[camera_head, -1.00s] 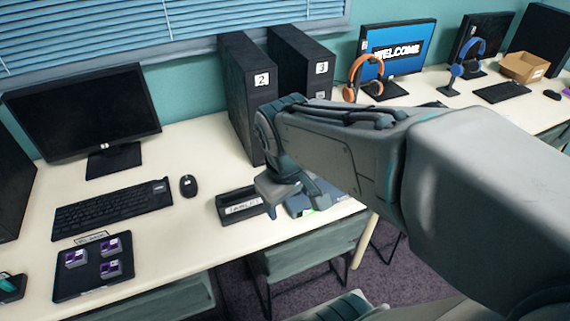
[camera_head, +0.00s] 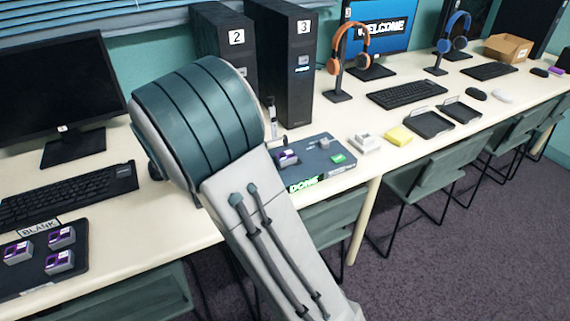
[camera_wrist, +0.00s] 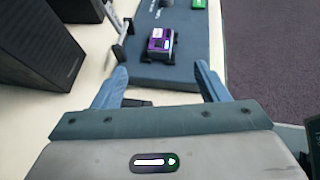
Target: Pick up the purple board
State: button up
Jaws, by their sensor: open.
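A small purple board (camera_head: 287,157) sits on a blue-grey station (camera_head: 322,151) with a green "DONE" label on its front. In the wrist view the purple board (camera_wrist: 161,41) lies on the station beyond my gripper (camera_wrist: 158,85), roughly centred between the fingertips. My gripper is open with nothing between its fingers, and it is apart from the board. In the head view my arm hides the gripper. Several more purple boards (camera_head: 60,237) sit on a dark tray (camera_head: 35,279) marked "BLANK" at the left.
Dark computer towers (camera_head: 284,65) numbered 2 and 3 stand behind the station. A small upright stand (camera_wrist: 122,38) is beside the board, on its left. A white block (camera_head: 364,144) and a yellow block (camera_head: 398,136) lie right of the station.

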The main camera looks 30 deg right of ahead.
aim_at(286, 155)
jog(key=b+x, duration=0.2)
jog(key=x, duration=1)
jog(key=shift+d+f, duration=0.2)
jog(key=shift+d, duration=0.1)
jog(key=shift+c, duration=0.2)
jog(key=c, duration=1.2)
jog(key=shift+o, duration=0.2)
jog(key=shift+r, duration=0.1)
